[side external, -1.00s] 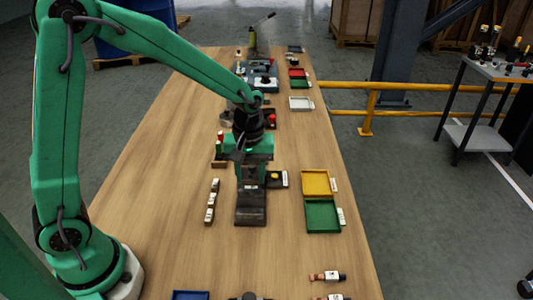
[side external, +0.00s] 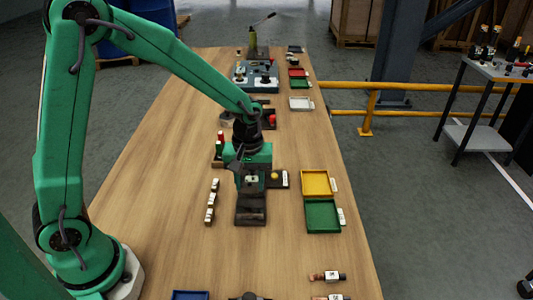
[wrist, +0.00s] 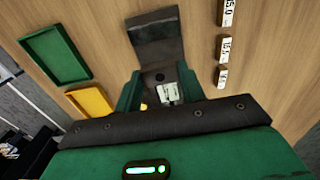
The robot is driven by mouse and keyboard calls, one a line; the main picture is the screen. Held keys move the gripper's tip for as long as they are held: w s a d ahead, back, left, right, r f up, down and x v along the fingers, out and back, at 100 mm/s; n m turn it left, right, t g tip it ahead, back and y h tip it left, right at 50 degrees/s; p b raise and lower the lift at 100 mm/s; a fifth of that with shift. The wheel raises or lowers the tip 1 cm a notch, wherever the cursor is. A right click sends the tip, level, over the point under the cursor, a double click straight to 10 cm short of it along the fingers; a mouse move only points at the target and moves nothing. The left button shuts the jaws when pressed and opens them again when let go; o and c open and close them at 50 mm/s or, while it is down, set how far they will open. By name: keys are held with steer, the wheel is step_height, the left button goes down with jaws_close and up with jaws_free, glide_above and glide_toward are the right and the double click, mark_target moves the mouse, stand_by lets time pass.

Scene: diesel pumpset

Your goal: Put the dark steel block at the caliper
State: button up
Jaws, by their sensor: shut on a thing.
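My gripper (side external: 250,188) is low over the middle of the table, at the far end of a dark metal stand (side external: 251,208). In the wrist view its green fingers (wrist: 158,90) are closed around a dark grey piece (wrist: 157,76), which appears to be the dark steel block. A white label (wrist: 170,92) with dark marks shows between the fingers. The stand (wrist: 157,38) shows just beyond them. I cannot clearly make out the caliper; the stand may be part of it. The gripper hides the block's underside and any contact.
Several small labelled blocks (side external: 212,200) stand in a row left of the stand. A dark pad with a yellow button (side external: 275,176) is close on the right. The yellow tray (side external: 316,182) and green tray (side external: 322,216) lie farther right. Bare wood is open at left.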

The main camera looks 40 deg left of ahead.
mark_target(251, 205)
steer(key=shift+f, duration=2.45)
steer(key=shift+f, duration=0.3)
steer(key=o, duration=1.2)
steer(key=shift+c, duration=0.2)
steer(key=shift+r, duration=3.5)
steer(key=shift+r, duration=0.1)
